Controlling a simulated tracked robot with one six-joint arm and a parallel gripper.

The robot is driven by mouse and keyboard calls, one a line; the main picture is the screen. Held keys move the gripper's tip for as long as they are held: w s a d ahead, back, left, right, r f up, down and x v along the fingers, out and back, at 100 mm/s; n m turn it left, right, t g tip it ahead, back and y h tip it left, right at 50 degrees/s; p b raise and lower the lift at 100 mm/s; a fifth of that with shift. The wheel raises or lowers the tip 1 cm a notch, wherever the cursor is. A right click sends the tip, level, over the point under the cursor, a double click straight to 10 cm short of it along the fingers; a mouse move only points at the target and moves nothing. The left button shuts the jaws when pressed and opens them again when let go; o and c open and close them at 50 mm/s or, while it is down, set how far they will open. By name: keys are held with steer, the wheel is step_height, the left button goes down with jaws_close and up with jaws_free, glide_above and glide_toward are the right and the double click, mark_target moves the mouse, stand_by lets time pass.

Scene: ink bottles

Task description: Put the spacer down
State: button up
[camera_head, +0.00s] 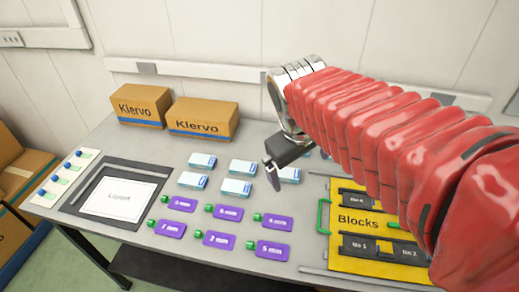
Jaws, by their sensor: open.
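Several purple tags with millimetre labels and green knobs, which look like the spacers, lie flat on the grey table in two rows; one reads 4 mm (272,221) and another reads 5 mm (268,250). My gripper (272,177) is open, at the end of my red-sleeved arm. It appears above the table, close to the white-and-blue boxes (242,167) and behind the purple tags. I see nothing held in it, though the arm hides part of the jaws. Its height above the table is hard to tell.
A yellow Blocks tray (345,262) with a green handle lies at the right, partly behind my arm. A dark-framed Layout board (88,209) lies at the left. Two Klervo cartons (203,119) stand at the back. The front table edge is near the tags.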

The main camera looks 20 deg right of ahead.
steer(key=s+a+m+t+y, duration=0.2)
steer(key=s+a+t, duration=0.1)
steer(key=s+a, duration=0.3)
steer(key=shift+s+a+f+m+y, duration=0.3)
steer(key=shift+s+a+m, duration=0.1)
steer(key=shift+a, duration=0.05)
